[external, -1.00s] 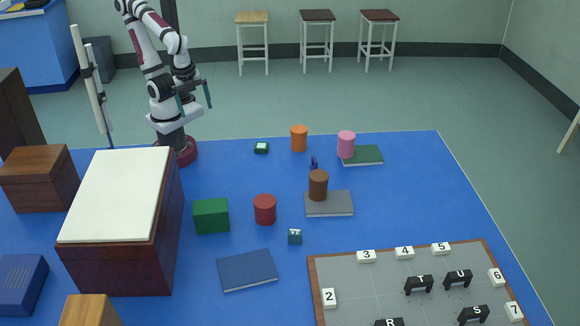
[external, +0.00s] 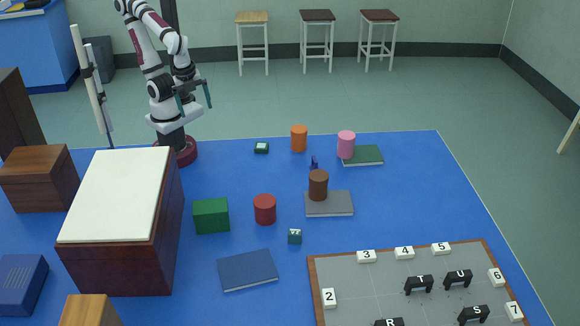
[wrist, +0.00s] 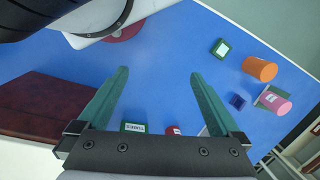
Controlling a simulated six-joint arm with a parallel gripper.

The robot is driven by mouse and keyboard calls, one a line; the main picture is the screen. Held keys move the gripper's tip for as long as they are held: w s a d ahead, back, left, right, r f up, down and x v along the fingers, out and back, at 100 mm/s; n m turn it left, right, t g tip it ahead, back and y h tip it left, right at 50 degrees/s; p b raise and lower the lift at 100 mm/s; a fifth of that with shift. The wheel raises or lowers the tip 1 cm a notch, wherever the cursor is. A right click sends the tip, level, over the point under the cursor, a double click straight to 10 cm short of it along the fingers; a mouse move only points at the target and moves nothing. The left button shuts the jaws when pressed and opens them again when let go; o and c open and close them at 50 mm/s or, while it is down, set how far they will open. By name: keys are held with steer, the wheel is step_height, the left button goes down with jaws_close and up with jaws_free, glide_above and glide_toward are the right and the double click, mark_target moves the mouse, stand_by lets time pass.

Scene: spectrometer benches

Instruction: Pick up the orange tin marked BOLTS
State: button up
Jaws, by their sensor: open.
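The orange tin (external: 299,138) stands upright near the far edge of the blue table, left of a pink tin (external: 346,144). Its label cannot be read in the external view. In the wrist view the orange tin (wrist: 260,69) is at the right, with a small pale mark too small to read. My gripper (external: 193,97) is raised above the back left of the table, well to the left of the orange tin. In the wrist view its two green fingers (wrist: 158,75) are wide apart with nothing between them.
A small green box (external: 262,147) sits left of the orange tin, and a small dark blue item (external: 314,162) lies in front. The pink tin stands on a green book (external: 366,155). A brown tin (external: 318,184) stands on a grey book (external: 335,205). A large white-topped box (external: 120,195) is at left.

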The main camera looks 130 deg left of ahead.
steer(key=w+a+f+n+t, duration=0.3)
steer(key=w+f+n, duration=0.15)
steer(key=w, duration=0.55)
steer(key=w+a+f+n+t, duration=0.2)
steer(key=w+f+n+t, duration=0.15)
steer(key=w+f, duration=0.45)
steer(key=n+y, duration=1)
glide_toward(293, 130)
steer(key=x, duration=0.5)
steer(key=shift+w+a+f, duration=0.1)
steer(key=shift+a+f, duration=0.2)
steer(key=shift+a, duration=0.05)
steer(key=x, duration=0.7)
steer(key=shift+w+r, duration=0.1)
steer(key=shift+r, duration=0.1)
steer(key=c, duration=1.4)
